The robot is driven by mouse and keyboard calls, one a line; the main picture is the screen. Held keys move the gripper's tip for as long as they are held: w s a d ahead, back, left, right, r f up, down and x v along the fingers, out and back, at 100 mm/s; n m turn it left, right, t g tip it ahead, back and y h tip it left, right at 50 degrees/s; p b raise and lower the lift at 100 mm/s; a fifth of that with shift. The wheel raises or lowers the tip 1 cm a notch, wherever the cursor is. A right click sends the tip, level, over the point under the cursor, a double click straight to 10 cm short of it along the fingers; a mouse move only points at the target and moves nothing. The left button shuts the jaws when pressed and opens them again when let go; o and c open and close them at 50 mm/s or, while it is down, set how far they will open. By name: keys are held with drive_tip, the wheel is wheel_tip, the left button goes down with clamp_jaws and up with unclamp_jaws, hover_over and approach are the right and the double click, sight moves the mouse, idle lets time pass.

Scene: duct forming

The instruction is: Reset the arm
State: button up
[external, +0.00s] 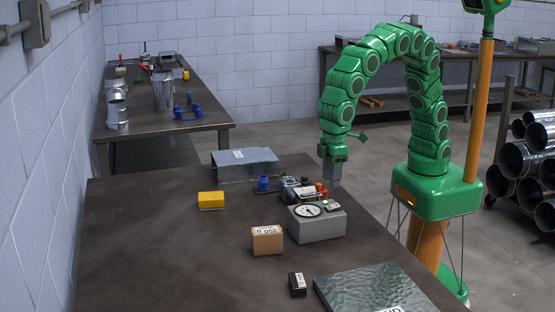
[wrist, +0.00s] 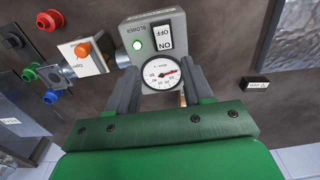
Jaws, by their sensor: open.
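My gripper (external: 332,178) hangs from my green arm, pointing down by the right edge of the near table (external: 150,240), behind the grey blower box. In the wrist view my gripper (wrist: 160,90) shows two grey fingers set apart. The blower box (external: 318,224) shows beyond and between them, with its round gauge, an ON/OFF switch and a lit green lamp; it also shows in the wrist view (wrist: 183,25). I see nothing held between the fingers. Whether a finger touches the box is not clear. My arm is bent in a high arch.
A brown box (external: 267,240), a yellow block (external: 211,201), a small black block (external: 297,284), a sheet-metal piece (external: 245,166) and a metal sheet (external: 372,287) lie on the table. A white box with an orange knob (wrist: 86,50) stands beside the blower box. The table's left part is clear.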

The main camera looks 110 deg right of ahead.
drive_tip(key=s+d+r+m+g, duration=0.1)
drive_tip(key=s+d+r, duration=0.3)
drive_tip(key=s+d, duration=0.75)
drive_tip(key=s+d+r, duration=0.3)
drive_tip(key=s+d, duration=0.7)
drive_tip(key=s, duration=0.2)
drive_tip(key=s+d+n+g, duration=0.1)
drive_tip(key=s+d, duration=0.3)
drive_tip(key=s, duration=1)
drive_tip(key=shift+s+d+f, duration=0.15)
drive_tip(key=shift+s+f, duration=0.2)
drive_tip(key=shift+f, duration=0.1)
drive_tip(key=shift+c, duration=0.3)
